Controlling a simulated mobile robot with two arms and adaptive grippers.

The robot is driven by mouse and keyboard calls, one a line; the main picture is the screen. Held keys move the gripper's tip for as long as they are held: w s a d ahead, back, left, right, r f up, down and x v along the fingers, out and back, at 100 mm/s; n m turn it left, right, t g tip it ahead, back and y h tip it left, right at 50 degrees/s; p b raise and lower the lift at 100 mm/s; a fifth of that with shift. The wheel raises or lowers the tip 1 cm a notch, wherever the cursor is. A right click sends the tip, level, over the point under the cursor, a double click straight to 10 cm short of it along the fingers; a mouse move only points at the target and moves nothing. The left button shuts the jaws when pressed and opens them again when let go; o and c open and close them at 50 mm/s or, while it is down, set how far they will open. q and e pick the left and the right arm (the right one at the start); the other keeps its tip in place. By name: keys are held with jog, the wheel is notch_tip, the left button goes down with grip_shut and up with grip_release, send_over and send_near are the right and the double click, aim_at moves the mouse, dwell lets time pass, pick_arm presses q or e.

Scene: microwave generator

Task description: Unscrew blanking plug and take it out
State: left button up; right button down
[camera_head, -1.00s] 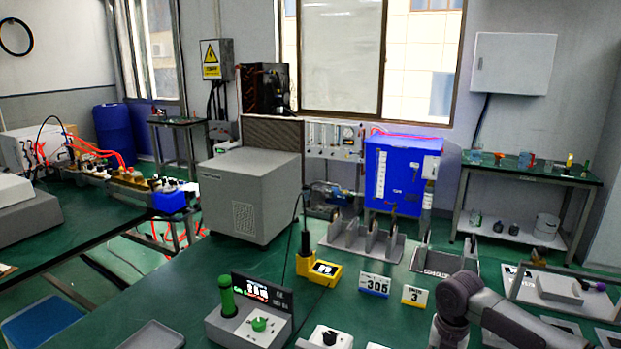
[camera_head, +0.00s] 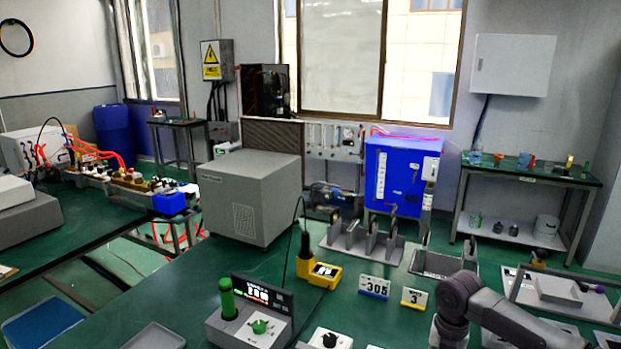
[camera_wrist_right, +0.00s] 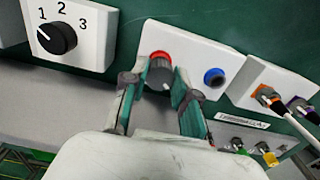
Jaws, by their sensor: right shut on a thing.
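The blanking plug (camera_wrist_right: 160,74) is a dark grey ribbed knob with a red ring at its base, seated in a white block (camera_wrist_right: 205,57) in the right wrist view. My right gripper (camera_wrist_right: 158,88) has its teal-padded fingers on both sides of the plug and is shut on it. The plug's near end shows between the fingers; its threads are hidden. In the head view my right arm (camera_head: 470,300) comes in at the lower right, with its gripper out of frame. My left gripper is in neither view.
A blue-ringed port (camera_wrist_right: 214,77) sits right of the plug. Orange (camera_wrist_right: 264,94) and purple (camera_wrist_right: 296,103) connectors with cables are further right. A numbered dial (camera_wrist_right: 57,38) stands at left. In the head view, a yellow device (camera_head: 319,270) and a green-handled control box (camera_head: 250,325) stand on the bench.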

jog(key=shift+r+p, duration=2.3)
jog(key=shift+r, duration=0.2)
jog(key=shift+p, duration=0.45)
